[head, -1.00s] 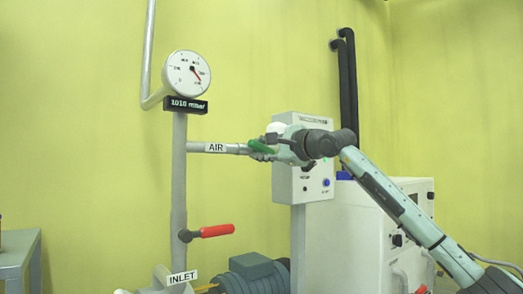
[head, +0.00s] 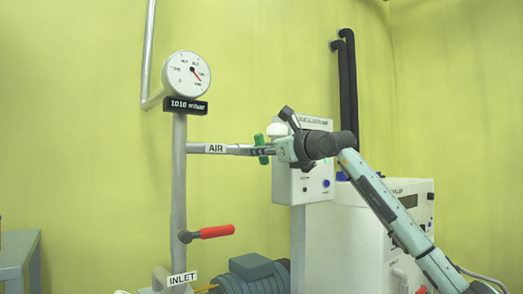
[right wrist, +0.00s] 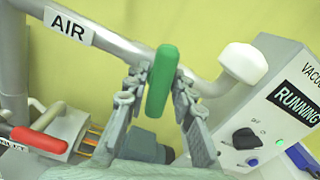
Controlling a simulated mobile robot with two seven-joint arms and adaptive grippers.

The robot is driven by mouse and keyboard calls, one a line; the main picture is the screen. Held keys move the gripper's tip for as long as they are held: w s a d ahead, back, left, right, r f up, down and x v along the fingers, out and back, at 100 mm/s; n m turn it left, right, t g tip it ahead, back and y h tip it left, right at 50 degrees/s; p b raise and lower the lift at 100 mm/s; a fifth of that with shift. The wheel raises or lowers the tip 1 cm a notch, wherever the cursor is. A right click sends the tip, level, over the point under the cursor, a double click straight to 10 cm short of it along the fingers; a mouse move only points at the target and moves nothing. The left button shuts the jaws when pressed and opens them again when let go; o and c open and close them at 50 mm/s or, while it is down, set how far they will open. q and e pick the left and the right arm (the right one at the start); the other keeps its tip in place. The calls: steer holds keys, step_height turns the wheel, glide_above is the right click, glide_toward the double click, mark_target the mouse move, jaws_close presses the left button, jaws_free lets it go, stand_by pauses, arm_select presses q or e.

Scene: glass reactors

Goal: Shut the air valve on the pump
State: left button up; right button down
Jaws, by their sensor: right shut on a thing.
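The air valve's green handle (head: 261,148) is on the horizontal pipe labelled AIR (head: 216,148) and stands upright, across the pipe. My right gripper (head: 265,151) reaches it from the right and is shut on the handle. In the right wrist view, the green handle (right wrist: 161,82) is between the two fingers of my right gripper (right wrist: 157,88). The fingers hide part of the valve body. My left gripper is not in view.
A red INLET handle (head: 217,231) is lower on the upright pipe. A round gauge (head: 187,75) and a 1010 mbar display (head: 187,105) are above. A control box (right wrist: 280,105) reading RUNNING stands right of the valve. The blue-grey pump motor (head: 250,275) is below.

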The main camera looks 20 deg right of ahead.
steer(key=shift+m, duration=1.5)
steer(key=c, duration=1.4)
jaws_free()
steer(key=v, duration=1.2)
